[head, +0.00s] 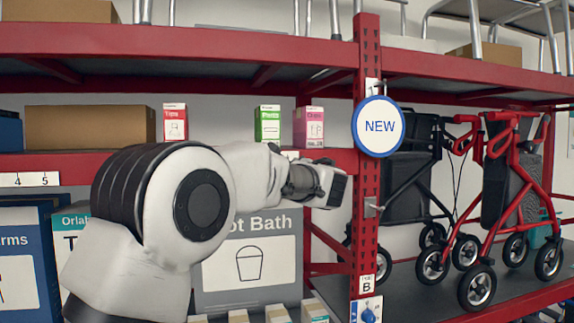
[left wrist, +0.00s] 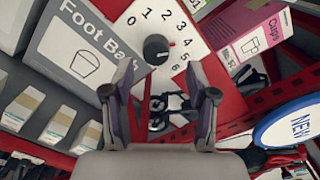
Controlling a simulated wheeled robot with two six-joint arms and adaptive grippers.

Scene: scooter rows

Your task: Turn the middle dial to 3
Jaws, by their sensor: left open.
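In the left wrist view a black dial knob (left wrist: 156,48) sits on a white plate (left wrist: 205,52) with numbers 0 to 6. Its red mark points toward the 4. My left gripper (left wrist: 160,95) is open and empty, with the knob beyond and between its fingertips, apart from both. In the head view my left gripper (head: 325,186) is in front of the shelf, left of the red post, and the numbered plate is mostly hidden. I cannot confirm from these frames that this knob is the middle dial. My right gripper is in neither view.
A red post (head: 367,60) with a round NEW sign (head: 377,126) stands close right of the gripper. A Foot Bath box (head: 262,268) is below, and a pink Cups box (head: 308,127) above.

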